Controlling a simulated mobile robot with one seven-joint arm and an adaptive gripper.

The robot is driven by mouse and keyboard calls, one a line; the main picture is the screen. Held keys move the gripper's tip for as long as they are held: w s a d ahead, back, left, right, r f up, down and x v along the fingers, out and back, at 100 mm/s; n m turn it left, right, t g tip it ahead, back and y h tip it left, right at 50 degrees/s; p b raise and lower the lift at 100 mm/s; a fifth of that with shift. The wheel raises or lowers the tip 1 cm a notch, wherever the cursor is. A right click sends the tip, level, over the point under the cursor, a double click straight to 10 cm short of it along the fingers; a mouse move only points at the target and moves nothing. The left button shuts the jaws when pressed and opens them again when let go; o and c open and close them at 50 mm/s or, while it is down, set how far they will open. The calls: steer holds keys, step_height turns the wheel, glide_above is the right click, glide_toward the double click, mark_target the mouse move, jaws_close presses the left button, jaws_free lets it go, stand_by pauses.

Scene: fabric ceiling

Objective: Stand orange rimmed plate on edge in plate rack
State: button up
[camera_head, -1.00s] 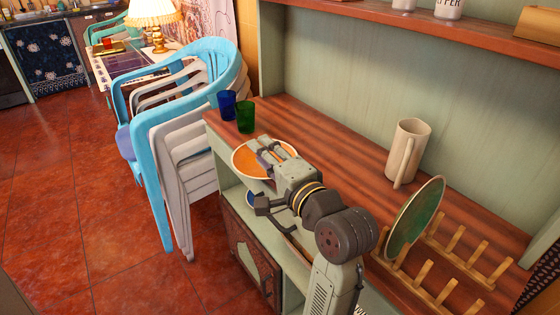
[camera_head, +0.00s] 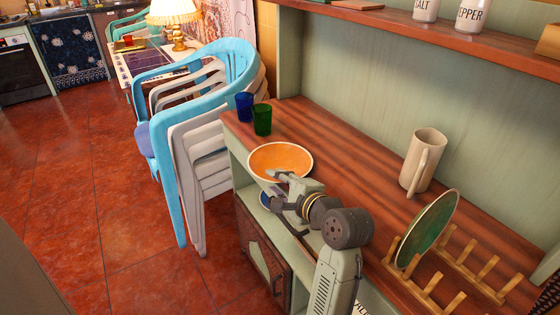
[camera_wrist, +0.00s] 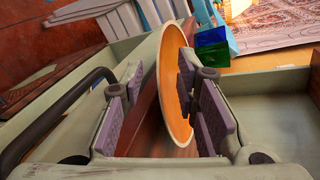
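The orange plate with a pale rim (camera_head: 280,158) is at the counter's front edge, below the cups in the head view; its near side seems to overhang. In the wrist view the plate (camera_wrist: 173,85) shows nearly edge-on between my fingers. My gripper (camera_head: 277,188) is at its near edge. The fingers (camera_wrist: 160,112) are apart, one over the orange face, the other on the underside with a visible gap. The wooden plate rack (camera_head: 462,268) stands at the right end of the counter and holds a green plate (camera_head: 428,228) on edge in its left part.
A blue cup (camera_head: 244,106) and a green cup (camera_head: 262,120) stand at the counter's left end. Stacked chairs (camera_head: 205,140) are beside it. A shelf (camera_head: 400,17) with salt and pepper jars hangs above. The mid-counter (camera_head: 345,150) is clear.

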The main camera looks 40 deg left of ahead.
steer(key=shift+x, duration=0.85)
steer(key=shift+c, duration=0.2)
jaws_close()
